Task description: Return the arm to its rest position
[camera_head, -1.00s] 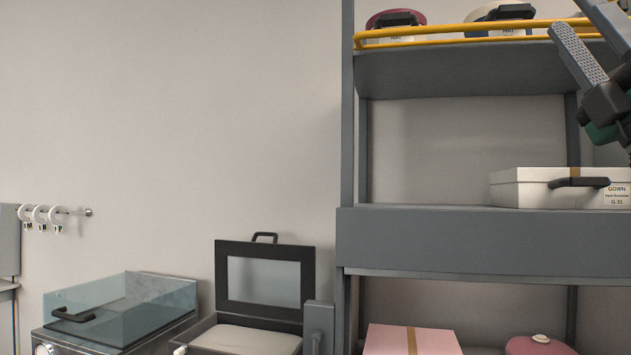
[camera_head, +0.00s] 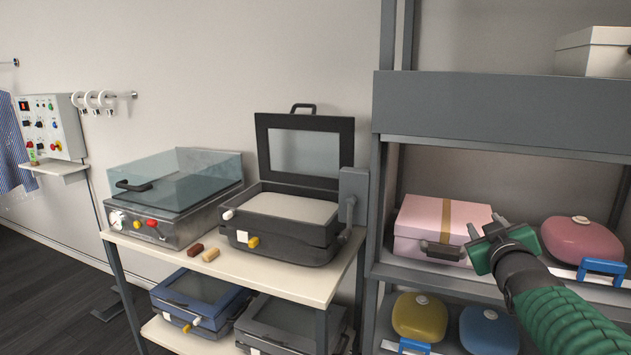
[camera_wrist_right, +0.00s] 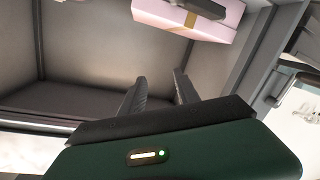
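My right gripper (camera_head: 484,230) is in front of the shelf rack in the head view, with its green sleeved arm coming from the lower right. In the right wrist view its two fingers (camera_wrist_right: 160,88) stand apart with nothing between them. A pink box (camera_head: 440,222) with a gold ribbon and dark handle sits on the shelf just left of the gripper; it also shows at the top of the right wrist view (camera_wrist_right: 190,14). I cannot tell the exact gap between them. My left gripper is out of view.
The shelf rack (camera_head: 480,112) also holds a white box (camera_head: 594,52), a round pink case (camera_head: 580,240), a yellow case (camera_head: 419,316) and a blue case (camera_head: 488,330). To the left, a cream table (camera_head: 270,277) carries an open press (camera_head: 290,215) and a glass-lidded machine (camera_head: 172,197).

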